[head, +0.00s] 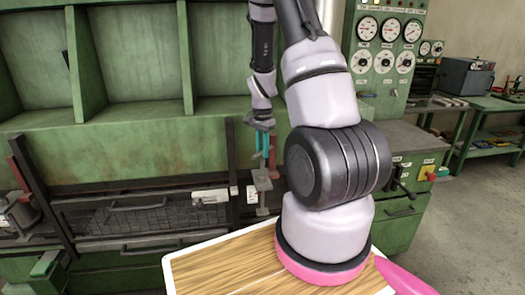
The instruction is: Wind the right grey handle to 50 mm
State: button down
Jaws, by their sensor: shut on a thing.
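My gripper (262,155), with teal fingers, points down at the right end of the green sheet-roll machine. It is shut on the right grey handle (262,181), whose grey top shows just below the fingertips. The exact contact is too small to see clearly. A small white label (251,195) sits beside the handle; any marks on it are too small to read, so the setting in mm cannot be told. A red upright part (273,160) stands close behind the fingers. My own arm hides what lies right of the handle.
A red lever (19,174) stands at the machine's left end. A mesh guard (130,219) runs along the front. A wooden-topped board (225,268) lies in the foreground. A green gauge panel (385,50) and a cabinet with black levers (404,187) stand right; open floor lies beyond.

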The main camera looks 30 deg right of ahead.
jog(key=m, duration=0.9)
jog(key=shift+c, duration=2)
grip_release()
notch_tip(320, 180, up, 10)
